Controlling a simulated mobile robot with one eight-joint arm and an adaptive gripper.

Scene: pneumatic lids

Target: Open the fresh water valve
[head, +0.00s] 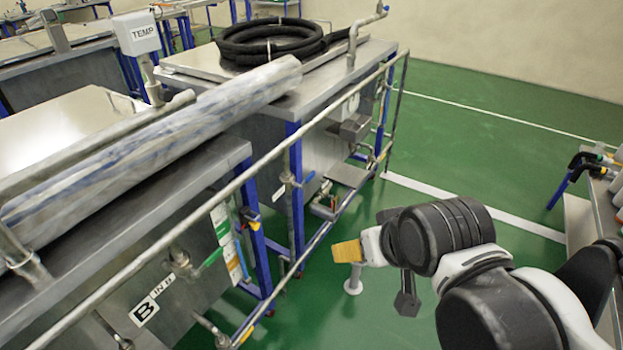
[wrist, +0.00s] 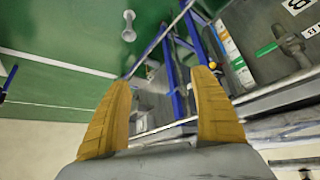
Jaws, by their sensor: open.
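My gripper (head: 348,252) is at the right of the tanks, over the green floor and apart from them. In the wrist view its two yellow fingers (wrist: 165,78) are spread, with nothing between them. A green-handled valve (head: 211,258) is on the front of the near tank, above the "IN B" label; a green handle also shows in the wrist view (wrist: 267,50). A blue-handled valve (head: 306,179) is on the front of the farther tank. I cannot tell which of these is the fresh water valve; no readable label names it.
A long metal rail (head: 245,175) runs along the tank fronts, between them and my gripper. A white post (head: 353,280) stands on the floor. A black hose (head: 268,42) lies coiled on the farther tank. A bench (head: 611,205) is at the right. The floor between is open.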

